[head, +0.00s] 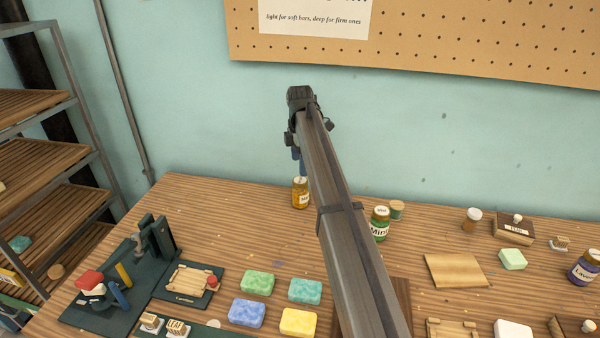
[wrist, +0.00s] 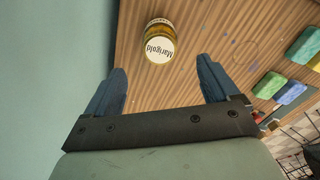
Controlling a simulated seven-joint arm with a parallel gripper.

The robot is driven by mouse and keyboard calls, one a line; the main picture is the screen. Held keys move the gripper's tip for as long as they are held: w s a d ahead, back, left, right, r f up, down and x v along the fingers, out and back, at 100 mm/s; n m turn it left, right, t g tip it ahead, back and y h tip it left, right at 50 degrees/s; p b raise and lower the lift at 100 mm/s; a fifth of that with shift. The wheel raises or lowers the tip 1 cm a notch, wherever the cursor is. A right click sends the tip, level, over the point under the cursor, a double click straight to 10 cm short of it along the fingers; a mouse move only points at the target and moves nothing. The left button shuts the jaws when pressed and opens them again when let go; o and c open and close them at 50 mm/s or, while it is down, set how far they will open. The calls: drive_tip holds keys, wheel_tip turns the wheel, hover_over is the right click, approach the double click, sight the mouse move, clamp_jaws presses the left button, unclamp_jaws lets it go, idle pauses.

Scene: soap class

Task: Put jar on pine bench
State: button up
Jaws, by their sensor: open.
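A glass jar (head: 300,193) of yellow contents stands upright on the wooden bench (head: 215,205) near its back edge, partly covered by my arm in the head view. In the wrist view the jar (wrist: 159,42) shows its white lid marked "Marigold", beyond the fingertips and roughly between them. My gripper (wrist: 158,78) is open and empty, its two blue fingers apart. In the head view my gripper (head: 298,160) hangs above and close to the jar, mostly hidden behind my arm. A green jar (head: 379,225) labelled "Mint" and a purple jar (head: 585,268) also stand on the bench.
Green, blue and yellow soap bars (head: 299,321) lie at the front middle. A dark stand with tools (head: 150,250) is at the left. A slatted rack (head: 40,165) stands further left. The wall is close behind.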

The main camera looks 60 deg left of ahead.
drive_tip(key=shift+r, duration=1)
